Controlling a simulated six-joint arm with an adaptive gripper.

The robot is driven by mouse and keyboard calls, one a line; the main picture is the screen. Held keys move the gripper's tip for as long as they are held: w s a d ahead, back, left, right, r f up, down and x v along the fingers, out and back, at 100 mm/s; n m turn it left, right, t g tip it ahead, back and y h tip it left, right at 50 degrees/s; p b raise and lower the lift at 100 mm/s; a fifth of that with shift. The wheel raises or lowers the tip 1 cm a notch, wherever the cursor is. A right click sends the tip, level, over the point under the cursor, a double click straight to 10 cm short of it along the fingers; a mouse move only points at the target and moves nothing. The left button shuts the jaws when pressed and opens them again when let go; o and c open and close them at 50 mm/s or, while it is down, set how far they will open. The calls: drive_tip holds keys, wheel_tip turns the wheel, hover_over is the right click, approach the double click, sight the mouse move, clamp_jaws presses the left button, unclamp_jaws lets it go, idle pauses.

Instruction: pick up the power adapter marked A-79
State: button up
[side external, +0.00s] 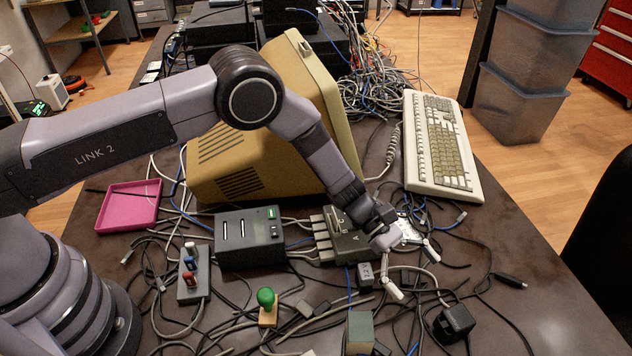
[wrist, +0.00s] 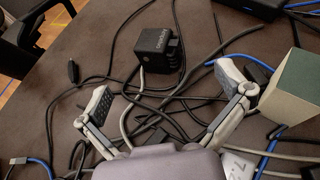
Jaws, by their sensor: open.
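A black power adapter (side external: 455,322) lies among the cables at the front right of the table. In the wrist view this black adapter (wrist: 152,54) is beyond the open fingers, near the top centre, with small pale writing that I cannot read. A small grey block with a pale label (side external: 365,275) lies nearer the middle; its marking is not legible. I cannot tell which piece bears A-79. My gripper (side external: 412,270) is open and empty above the cables, behind and left of the black adapter. Both fingers also show spread apart in the wrist view (wrist: 165,90).
A green-topped box (side external: 360,332) stands left of the black adapter. A keyboard (side external: 440,145), beige monitor (side external: 250,160), dark switch box (side external: 248,240) and pink tray (side external: 130,206) stand around. Loose cables cover much of the table; its right side (side external: 545,270) is mostly clear.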

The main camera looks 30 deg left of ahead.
sight(451, 313)
drive_tip(key=x, duration=0.9)
drive_tip(key=shift+w+d, duration=0.1)
drive_tip(key=c, duration=1.3)
drive_tip(key=shift+o, duration=0.2)
